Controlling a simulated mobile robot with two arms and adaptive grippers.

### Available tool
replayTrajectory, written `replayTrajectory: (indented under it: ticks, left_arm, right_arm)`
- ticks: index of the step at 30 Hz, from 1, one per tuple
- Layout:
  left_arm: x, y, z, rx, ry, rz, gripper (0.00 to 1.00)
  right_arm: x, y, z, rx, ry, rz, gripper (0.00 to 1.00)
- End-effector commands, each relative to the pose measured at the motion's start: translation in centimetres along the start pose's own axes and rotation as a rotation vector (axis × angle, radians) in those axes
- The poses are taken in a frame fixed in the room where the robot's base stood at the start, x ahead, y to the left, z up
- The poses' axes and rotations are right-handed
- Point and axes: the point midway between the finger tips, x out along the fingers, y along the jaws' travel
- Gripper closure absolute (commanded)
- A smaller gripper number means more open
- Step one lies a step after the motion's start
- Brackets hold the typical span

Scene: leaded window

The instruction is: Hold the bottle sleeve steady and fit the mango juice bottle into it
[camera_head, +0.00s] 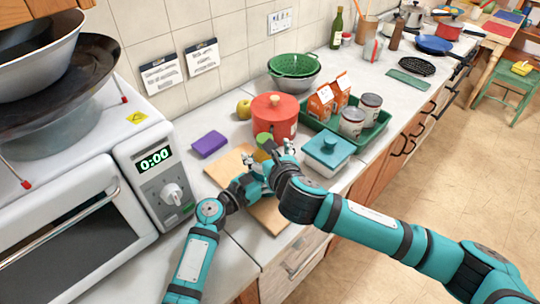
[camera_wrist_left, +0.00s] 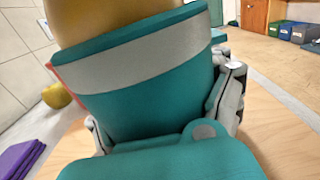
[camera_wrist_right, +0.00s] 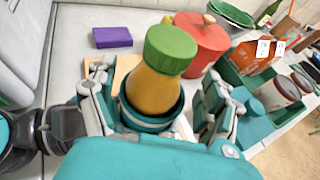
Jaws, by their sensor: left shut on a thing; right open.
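The mango juice bottle (camera_wrist_right: 155,88) has a yellow body and a green cap. It stands inside the teal bottle sleeve (camera_wrist_right: 150,122), with its upper part and cap above the rim. In the left wrist view the sleeve (camera_wrist_left: 140,85) shows a grey band, and the yellow bottle (camera_wrist_left: 90,10) rises from its top. My left gripper (camera_head: 256,180) is shut on the sleeve, with a finger on each side. My right gripper (camera_head: 279,150) is open, its fingers apart on both sides of the bottle and sleeve. How deep the bottle sits is hidden.
A wooden board (camera_head: 228,166) lies under the grippers. A purple block (camera_head: 209,144), red pot (camera_head: 275,112) and teal lidded box (camera_head: 328,153) stand close by. A green tray (camera_head: 383,122) holds cartons and cans. A microwave (camera_head: 65,215) stands at left.

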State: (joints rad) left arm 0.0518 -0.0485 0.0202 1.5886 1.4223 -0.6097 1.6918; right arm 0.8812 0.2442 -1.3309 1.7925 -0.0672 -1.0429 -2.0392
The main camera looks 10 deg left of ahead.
Motion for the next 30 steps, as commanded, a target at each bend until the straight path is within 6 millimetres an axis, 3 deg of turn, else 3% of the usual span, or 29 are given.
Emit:
replayTrajectory:
  ticks: [5, 12, 18, 24, 30]
  left_arm:
    - [0.0, 0.1, 0.1, 0.001, 0.0, 0.001, 0.66]
    - [0.0, 0.1, 0.1, 0.001, -0.001, 0.001, 0.66]
    - [0.0, 0.1, 0.1, 0.001, -0.001, 0.001, 0.66]
    - [0.0, 0.1, 0.1, 0.001, -0.001, 0.001, 0.66]
    - [0.0, 0.1, 0.1, 0.001, -0.001, 0.001, 0.66]
  right_arm:
    - [-2.0, 0.0, 0.1, 0.0, -0.002, 0.003, 0.16]
    - [-7.2, 0.0, 0.0, -0.001, -0.002, 0.003, 0.16]
    - [-10.5, 0.0, 0.0, 0.0, -0.002, 0.002, 0.16]
    - [-11.8, -0.1, 0.0, 0.001, -0.001, 0.0, 0.16]
    - [-11.9, -0.1, 0.0, 0.001, -0.001, 0.0, 0.16]
